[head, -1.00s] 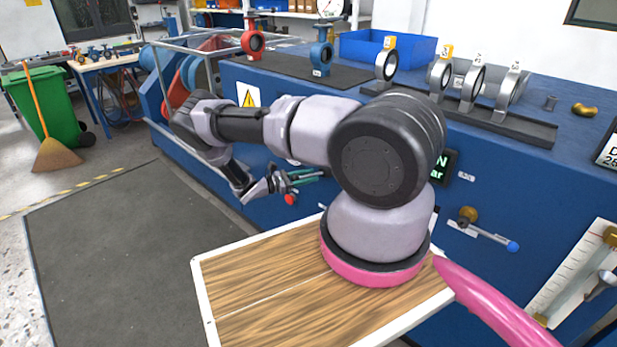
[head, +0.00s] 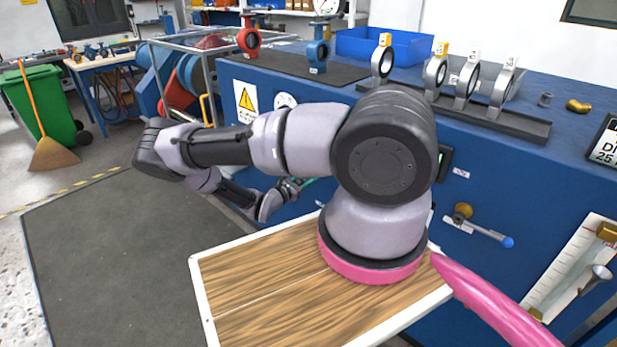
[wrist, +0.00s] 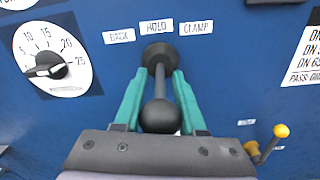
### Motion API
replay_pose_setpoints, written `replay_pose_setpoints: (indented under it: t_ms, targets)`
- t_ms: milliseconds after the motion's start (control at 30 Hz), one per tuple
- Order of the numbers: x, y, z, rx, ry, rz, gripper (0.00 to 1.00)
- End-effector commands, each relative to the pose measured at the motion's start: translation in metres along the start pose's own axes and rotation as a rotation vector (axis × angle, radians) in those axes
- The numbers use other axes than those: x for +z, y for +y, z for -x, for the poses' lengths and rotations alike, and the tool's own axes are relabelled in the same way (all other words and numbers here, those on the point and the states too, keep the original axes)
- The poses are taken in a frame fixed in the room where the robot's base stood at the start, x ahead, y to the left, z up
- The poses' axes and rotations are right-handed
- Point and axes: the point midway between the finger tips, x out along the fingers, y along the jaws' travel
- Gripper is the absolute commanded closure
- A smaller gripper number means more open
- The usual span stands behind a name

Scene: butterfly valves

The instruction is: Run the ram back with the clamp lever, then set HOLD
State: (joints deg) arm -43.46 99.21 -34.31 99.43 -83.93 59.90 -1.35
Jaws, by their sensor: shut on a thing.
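In the wrist view, the clamp lever (wrist: 160,117) is a dark rod with a black ball end. Its round black base is on the blue panel under the HOLD label (wrist: 157,27). The BACK label (wrist: 118,36) is to the left and the CLAMP label (wrist: 196,28) to the right. The rod looks roughly in line with HOLD. My gripper (wrist: 163,75) has its teal fingers on both sides of the rod, shut on it, with the ball between them. In the head view my arm mostly hides the gripper and lever. I cannot pick out the ram.
A dial (wrist: 50,62) with a black pointer knob is left of the lever. A yellow-knobbed lever (wrist: 270,140) is to the lower right. In the head view, a blue-ended lever (head: 492,236) sticks out from the blue bench (head: 560,160), which carries several valve rings.

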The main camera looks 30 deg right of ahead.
Motion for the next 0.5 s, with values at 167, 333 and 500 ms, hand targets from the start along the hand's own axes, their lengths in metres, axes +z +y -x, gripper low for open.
replay_pose_setpoints:
  t_ms: [167,333,500]
  targets:
    - [-0.0005,-0.0001,0.0001,0.000,0.002,0.000,1.00]
    - [-0.0005,-0.0001,0.0000,-0.001,0.001,0.000,0.31]
    - [-0.0003,-0.0001,-0.0001,-0.001,0.001,0.000,0.31]
